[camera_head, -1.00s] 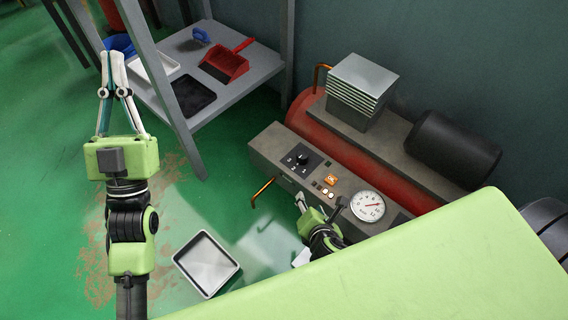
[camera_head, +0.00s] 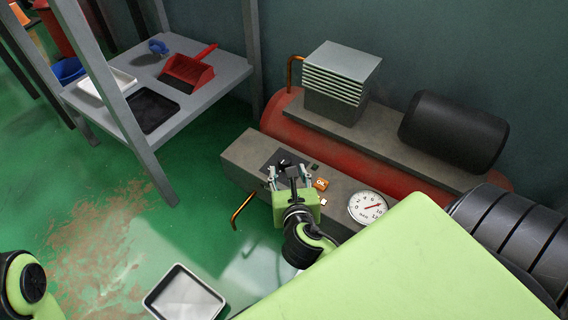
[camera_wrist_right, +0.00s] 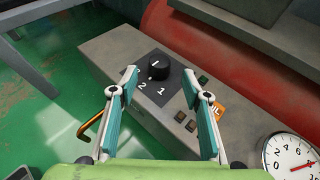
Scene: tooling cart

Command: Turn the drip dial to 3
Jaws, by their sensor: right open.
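The drip dial (camera_wrist_right: 158,67) is a black knob with a white mark on a dark square plate, with numbers 2 and 1 readable beside it in the right wrist view. Other numbers are hidden or unreadable, and I cannot tell its exact setting. My right gripper (camera_wrist_right: 162,76) is open, its teal-padded fingers on either side of the near part of the plate, with the knob between and just beyond the tips. I see no clear contact. In the head view the right gripper (camera_head: 289,172) partly covers the dial plate. My left gripper is out of view.
The grey control box (camera_head: 242,157) also carries small buttons, an orange label (camera_head: 321,184) and a round gauge (camera_head: 368,207). A copper-coloured handle (camera_head: 241,211) sticks out in front. The red compressor tank (camera_head: 280,118) is behind; a tray (camera_head: 184,295) lies on the floor.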

